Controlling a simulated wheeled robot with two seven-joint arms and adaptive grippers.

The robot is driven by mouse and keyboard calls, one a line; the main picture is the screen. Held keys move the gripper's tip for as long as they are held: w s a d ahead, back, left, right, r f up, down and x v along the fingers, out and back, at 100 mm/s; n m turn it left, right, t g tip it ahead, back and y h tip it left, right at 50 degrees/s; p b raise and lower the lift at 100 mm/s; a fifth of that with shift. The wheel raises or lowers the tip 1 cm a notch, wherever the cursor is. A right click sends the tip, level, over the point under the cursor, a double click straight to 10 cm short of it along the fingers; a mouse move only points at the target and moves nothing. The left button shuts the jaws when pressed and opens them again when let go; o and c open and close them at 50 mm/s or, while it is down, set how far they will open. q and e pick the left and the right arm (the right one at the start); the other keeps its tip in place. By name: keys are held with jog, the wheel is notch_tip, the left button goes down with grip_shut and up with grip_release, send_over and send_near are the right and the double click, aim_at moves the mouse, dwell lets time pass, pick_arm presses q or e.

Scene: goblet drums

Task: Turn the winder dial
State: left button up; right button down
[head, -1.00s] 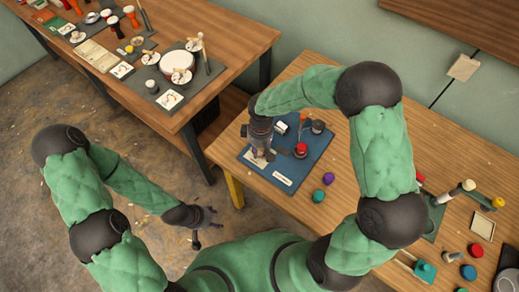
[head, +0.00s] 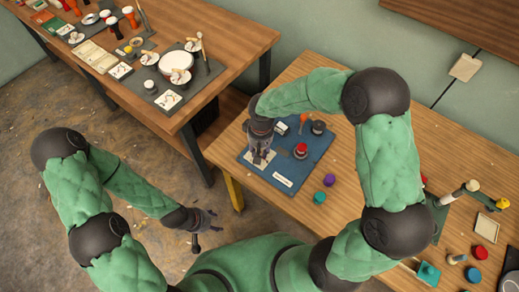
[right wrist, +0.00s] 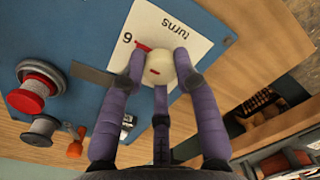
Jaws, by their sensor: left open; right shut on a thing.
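The winder dial is a cream round knob (right wrist: 183,68) with a short red mark, in the right wrist view. It sits at a white card (right wrist: 172,30) printed "turns" and "6", with a red line beside the knob. My right gripper (right wrist: 160,72) has its purple fingers shut around the knob. In the head view the right gripper (head: 260,157) is over the left part of the blue board (head: 300,172) and hides most of the knob. My left gripper (head: 204,221) hangs open and empty over the floor, left of the table.
A grey strip (right wrist: 100,78) lies near the fingers. A red-topped spool (head: 301,150), a grey spool (head: 318,127) and an orange piece (head: 303,117) are on the board. Purple (head: 330,180) and teal (head: 320,197) pieces lie by its edge. A second table (head: 215,45) holds drum parts.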

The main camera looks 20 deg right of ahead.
aim_at(261, 151)
jog(key=c, duration=0.9)
grip_release()
jog(key=shift+c, duration=0.2)
notch_tip(261, 151, up, 12)
jog(key=shift+d, duration=0.2)
